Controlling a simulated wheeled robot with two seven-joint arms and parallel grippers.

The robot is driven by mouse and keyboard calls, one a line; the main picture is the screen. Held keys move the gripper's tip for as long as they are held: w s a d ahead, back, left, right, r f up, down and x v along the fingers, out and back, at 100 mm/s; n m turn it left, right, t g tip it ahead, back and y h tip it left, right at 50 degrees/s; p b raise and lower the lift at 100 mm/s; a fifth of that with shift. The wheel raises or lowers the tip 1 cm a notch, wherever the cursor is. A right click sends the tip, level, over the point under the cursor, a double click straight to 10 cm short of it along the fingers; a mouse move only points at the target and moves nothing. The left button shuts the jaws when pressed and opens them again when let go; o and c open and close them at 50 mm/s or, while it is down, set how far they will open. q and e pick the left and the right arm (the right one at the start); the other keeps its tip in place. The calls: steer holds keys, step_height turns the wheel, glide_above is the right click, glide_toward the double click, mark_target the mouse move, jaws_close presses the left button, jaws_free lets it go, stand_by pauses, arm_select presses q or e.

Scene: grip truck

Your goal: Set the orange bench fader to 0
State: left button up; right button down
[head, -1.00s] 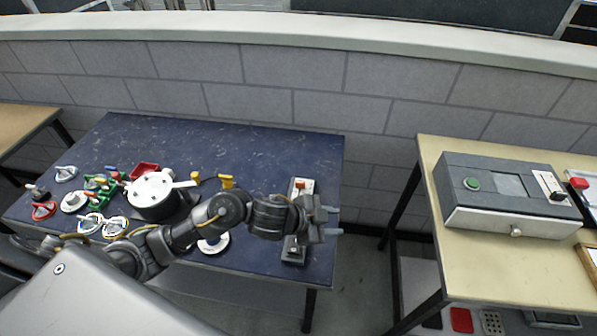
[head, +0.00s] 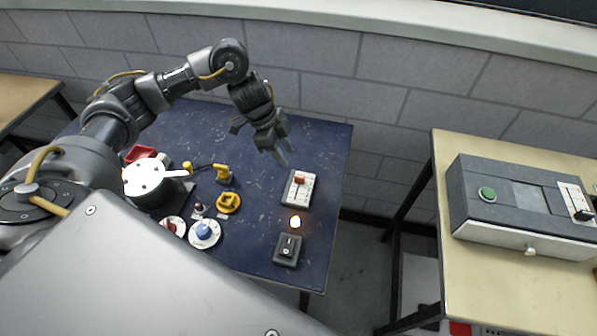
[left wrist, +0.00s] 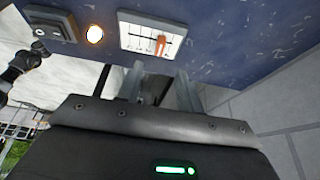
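The orange fader (head: 299,177) stands on a pale panel (head: 297,194) at the right side of the blue bench. Its knob is off the middle of the slot, toward the panel's far end in the head view; the scale numbers are too small to read. The fader knob also shows in the left wrist view (left wrist: 160,45). My left gripper (head: 281,152) hangs above the bench, just up and left of the panel. In the left wrist view its two fingers (left wrist: 160,84) are apart and empty, not touching the knob. My right gripper does not show.
A lit lamp (head: 295,222) and a black rocker switch (head: 287,249) sit nearer than the panel. A yellow valve (head: 229,202), a blue knob (head: 204,232) and a white round device (head: 148,183) are to the left. A grey box (head: 513,200) stands on the right table.

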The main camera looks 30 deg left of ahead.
mark_target(299, 176)
arm_select(q)
steer(key=x, duration=0.9)
steer(key=shift+d+f+p, duration=0.1)
steer(key=shift+f+p, duration=0.1)
steer(key=shift+p, duration=0.15)
jaws_close()
